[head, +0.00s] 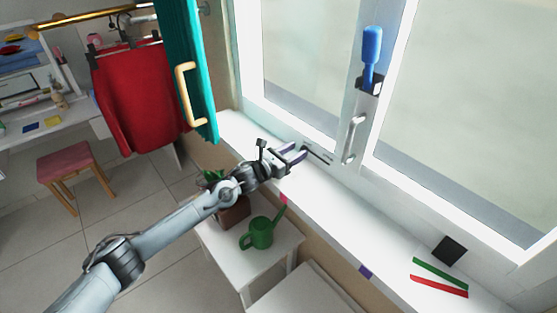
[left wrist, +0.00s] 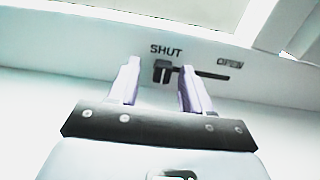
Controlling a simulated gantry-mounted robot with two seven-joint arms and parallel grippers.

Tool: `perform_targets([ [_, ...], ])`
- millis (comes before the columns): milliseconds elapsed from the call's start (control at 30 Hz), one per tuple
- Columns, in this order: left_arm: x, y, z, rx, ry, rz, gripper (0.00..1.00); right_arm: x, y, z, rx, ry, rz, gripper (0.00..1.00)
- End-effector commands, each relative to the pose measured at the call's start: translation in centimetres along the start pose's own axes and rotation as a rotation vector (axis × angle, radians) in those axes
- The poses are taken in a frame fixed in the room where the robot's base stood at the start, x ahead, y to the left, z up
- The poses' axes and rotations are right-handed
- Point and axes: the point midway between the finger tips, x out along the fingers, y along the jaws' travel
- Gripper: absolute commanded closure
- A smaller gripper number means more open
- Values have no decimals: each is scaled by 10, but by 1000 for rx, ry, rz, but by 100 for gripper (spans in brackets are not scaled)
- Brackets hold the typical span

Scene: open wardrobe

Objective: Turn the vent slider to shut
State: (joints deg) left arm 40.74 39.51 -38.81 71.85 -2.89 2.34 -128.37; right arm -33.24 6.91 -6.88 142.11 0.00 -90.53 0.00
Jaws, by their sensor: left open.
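The vent slider's dark knob (left wrist: 161,71) sits at the left end of its slot, under the word SHUT, in the left wrist view. The slot (left wrist: 213,75) runs right towards the word OPEN. My left gripper (left wrist: 160,80) is open, one pale purple finger on each side of the knob; I cannot tell whether either finger touches it. In the head view the left gripper (head: 294,153) is at the base of the window frame, beside the dark slot (head: 319,156); the knob is not clear there. My right gripper is not in view.
A teal wardrobe door (head: 188,60) stands left of the gripper. A green watering can (head: 260,233) is below. The middle of the white sill (head: 335,215) is mostly clear.

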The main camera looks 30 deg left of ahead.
Motion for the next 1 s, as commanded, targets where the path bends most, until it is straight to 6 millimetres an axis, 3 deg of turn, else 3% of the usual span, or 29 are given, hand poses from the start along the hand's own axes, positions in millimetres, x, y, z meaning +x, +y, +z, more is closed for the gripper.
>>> perform_targets([
  [300,-55,1,0,2,4,1,51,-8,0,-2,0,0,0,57],
  [500,-81,1,-1,0,4,2,51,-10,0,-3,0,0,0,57],
  [700,-91,1,0,0,2,2,51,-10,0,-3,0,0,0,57],
  [1000,-92,1,0,-1,1,2,51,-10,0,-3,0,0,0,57],
])
